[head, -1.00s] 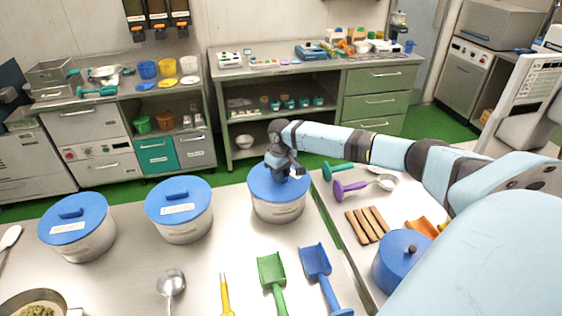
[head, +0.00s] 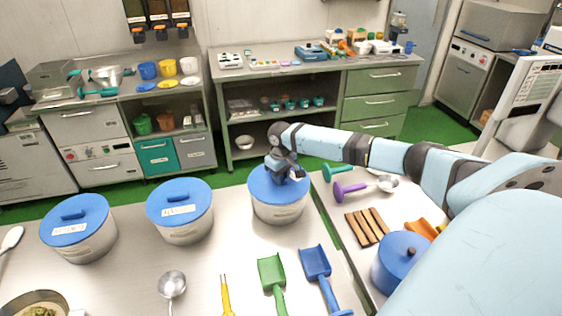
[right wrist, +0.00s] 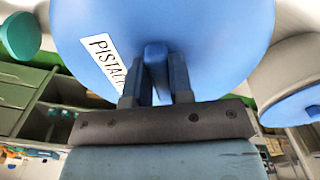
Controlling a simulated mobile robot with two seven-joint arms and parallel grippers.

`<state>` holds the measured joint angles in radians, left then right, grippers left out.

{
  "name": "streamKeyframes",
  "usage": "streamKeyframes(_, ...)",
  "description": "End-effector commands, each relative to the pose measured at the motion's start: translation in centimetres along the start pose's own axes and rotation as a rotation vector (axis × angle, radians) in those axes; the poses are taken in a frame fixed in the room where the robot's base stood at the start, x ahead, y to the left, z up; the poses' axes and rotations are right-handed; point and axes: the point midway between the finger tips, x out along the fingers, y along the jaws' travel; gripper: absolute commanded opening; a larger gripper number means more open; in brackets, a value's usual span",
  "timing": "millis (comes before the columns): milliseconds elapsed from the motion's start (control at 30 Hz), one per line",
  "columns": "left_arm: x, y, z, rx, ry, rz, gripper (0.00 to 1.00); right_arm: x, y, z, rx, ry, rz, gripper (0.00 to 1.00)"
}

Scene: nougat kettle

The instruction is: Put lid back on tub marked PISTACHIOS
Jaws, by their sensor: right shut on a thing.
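The tub (head: 279,212) at the right of the row of tubs has a pale body and a label on its front, too small to read here. A blue lid (head: 262,183) sits over its mouth and looks about level; I cannot tell whether it is fully seated. In the right wrist view the lid (right wrist: 215,35) fills the upper part and carries a label reading PISTAC…, partly hidden. My right gripper (head: 285,174) is above the lid, shut on its bar handle (right wrist: 154,55). The tub body is hidden below the lid in that view. My left gripper is not in view.
Two other blue-lidded tubs (head: 78,236) (head: 180,218) stand to the left. A green scoop (head: 272,270), a blue scoop (head: 317,264) and a ladle (head: 172,285) lie in front.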

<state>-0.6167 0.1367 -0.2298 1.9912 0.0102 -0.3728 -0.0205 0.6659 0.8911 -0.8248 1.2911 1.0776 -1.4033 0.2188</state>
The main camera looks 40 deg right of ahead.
Motion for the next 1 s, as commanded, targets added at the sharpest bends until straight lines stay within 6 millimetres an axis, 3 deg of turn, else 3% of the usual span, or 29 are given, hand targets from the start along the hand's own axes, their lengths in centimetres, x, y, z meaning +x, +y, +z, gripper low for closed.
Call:
streamKeyframes(267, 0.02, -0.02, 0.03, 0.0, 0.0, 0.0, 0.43, 0.03, 0.0, 0.01, 0.0, 0.0, 0.0, 0.0)
streamKeyframes(300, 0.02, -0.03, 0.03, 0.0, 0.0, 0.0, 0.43, 0.03, 0.0, 0.01, 0.0, 0.0, 0.0, 0.3)
streamKeyframes(400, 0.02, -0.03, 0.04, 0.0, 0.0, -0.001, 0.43, 0.03, 0.0, 0.02, 0.0, 0.0, 0.0, 0.51)
streamKeyframes(600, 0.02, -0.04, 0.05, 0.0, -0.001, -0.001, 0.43, 0.05, 0.0, 0.03, 0.0, -0.001, 0.0, 0.53)
streamKeyframes(733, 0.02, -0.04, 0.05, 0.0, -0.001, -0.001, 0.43, 0.05, 0.0, 0.03, 0.0, -0.001, 0.0, 0.8)
streamKeyframes(1000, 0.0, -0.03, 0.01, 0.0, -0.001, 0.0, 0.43, -0.01, 0.0, 0.03, 0.0, -0.001, 0.0, 0.8)
